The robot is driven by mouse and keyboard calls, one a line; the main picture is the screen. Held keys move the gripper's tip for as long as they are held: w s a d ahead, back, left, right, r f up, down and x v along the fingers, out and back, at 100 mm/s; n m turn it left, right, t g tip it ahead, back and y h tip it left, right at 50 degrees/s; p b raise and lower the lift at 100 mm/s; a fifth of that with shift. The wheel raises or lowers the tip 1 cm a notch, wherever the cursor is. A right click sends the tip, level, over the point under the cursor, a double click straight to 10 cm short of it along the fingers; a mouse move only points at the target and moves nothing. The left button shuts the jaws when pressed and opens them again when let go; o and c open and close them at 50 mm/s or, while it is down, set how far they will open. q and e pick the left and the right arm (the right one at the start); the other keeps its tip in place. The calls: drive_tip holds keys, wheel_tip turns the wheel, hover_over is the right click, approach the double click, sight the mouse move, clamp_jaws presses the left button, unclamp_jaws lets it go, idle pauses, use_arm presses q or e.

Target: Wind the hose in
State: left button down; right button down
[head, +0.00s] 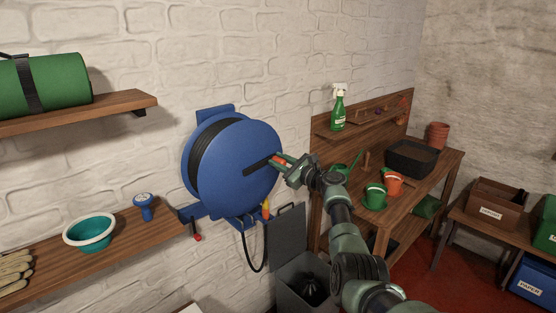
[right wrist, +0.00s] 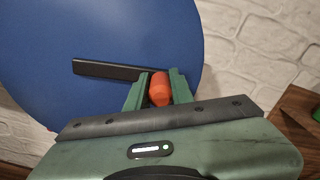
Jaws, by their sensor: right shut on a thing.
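A blue hose reel (head: 252,160) is mounted on the white brick wall, with black hose (head: 207,150) wound on its drum. A short loop of hose (head: 247,252) hangs below it, near an orange-tipped nozzle (head: 266,208). A black crank arm (head: 256,167) lies across the reel's face and ends in an orange-red handle. My right gripper (head: 282,162) is shut on this crank handle. The right wrist view shows the handle (right wrist: 160,88) between the green fingers and the crank arm (right wrist: 105,70) pointing left. My left gripper is not in view.
A small red-knobbed lever (head: 198,238) is below the reel. A grey bin (head: 303,284) with an open lid stands under it. A wooden potting bench (head: 383,227) with pots and a spray bottle (head: 339,108) is at right. Shelves at left hold a teal bowl (head: 89,232) and a green roll (head: 45,84).

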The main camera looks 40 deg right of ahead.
drive_tip(key=shift+f, duration=0.25)
drive_tip(key=c, duration=1.2)
unclamp_jaws()
drive_tip(key=shift+c, duration=0.2)
drive_tip(key=shift+s, duration=0.1)
drive_tip(key=s, duration=0.7)
drive_tip(key=shift+s+d, duration=0.3)
drive_tip(key=shift+d, duration=0.05)
